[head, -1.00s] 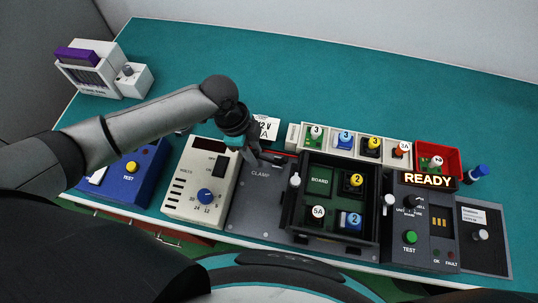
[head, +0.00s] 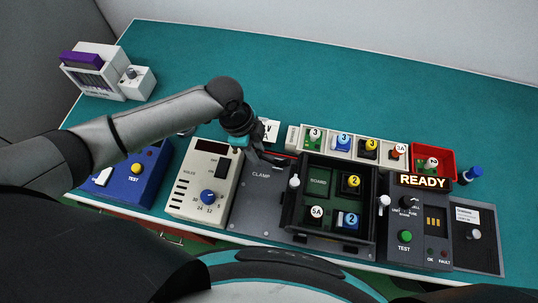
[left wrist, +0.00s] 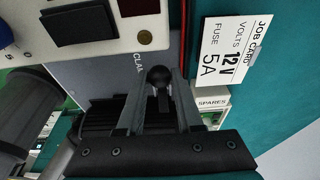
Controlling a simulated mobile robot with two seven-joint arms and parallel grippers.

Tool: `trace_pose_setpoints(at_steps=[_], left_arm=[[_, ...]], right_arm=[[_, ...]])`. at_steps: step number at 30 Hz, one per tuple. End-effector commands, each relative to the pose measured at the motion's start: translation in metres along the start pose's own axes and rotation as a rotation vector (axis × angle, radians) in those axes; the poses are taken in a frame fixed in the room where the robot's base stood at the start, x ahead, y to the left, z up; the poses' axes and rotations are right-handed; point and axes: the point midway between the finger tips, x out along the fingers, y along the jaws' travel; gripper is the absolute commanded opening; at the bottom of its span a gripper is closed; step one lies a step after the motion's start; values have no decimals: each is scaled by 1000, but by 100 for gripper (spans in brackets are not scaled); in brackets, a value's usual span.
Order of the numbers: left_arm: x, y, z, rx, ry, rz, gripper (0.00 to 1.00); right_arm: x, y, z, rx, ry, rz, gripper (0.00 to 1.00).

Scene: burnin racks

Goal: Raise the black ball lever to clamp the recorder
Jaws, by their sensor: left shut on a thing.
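The black ball lever (left wrist: 158,77) shows in the left wrist view, its round knob between the two fingers of my left gripper (left wrist: 156,95). The fingers are shut on the ball. In the head view my left gripper (head: 264,157) is at the back of the grey plate marked CLAMP (head: 261,174), and it hides the lever there. The recorder appears to be the open black case (head: 286,215) on the right part of this plate, holding a green board (head: 319,181) and numbered blocks. My right gripper is not in view.
A beige volts unit (head: 183,205) stands left of the plate and a test panel (head: 435,255) lit READY stands right. A job card (left wrist: 228,50) reading 12 V, 5A stands behind the gripper. A spares rack (head: 293,137) and red bin (head: 449,158) are behind the case.

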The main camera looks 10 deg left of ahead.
Motion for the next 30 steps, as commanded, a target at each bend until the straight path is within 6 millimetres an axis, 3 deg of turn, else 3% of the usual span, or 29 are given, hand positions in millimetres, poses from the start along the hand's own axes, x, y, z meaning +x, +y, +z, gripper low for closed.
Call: trace_pose_setpoints(at_steps=[1, 30], left_arm=[[-5, -1, -7, 3, 13, -4, 0], [-14, -1, -30, 4, 18, -4, 0]], right_arm=[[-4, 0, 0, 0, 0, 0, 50], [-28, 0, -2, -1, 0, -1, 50]])
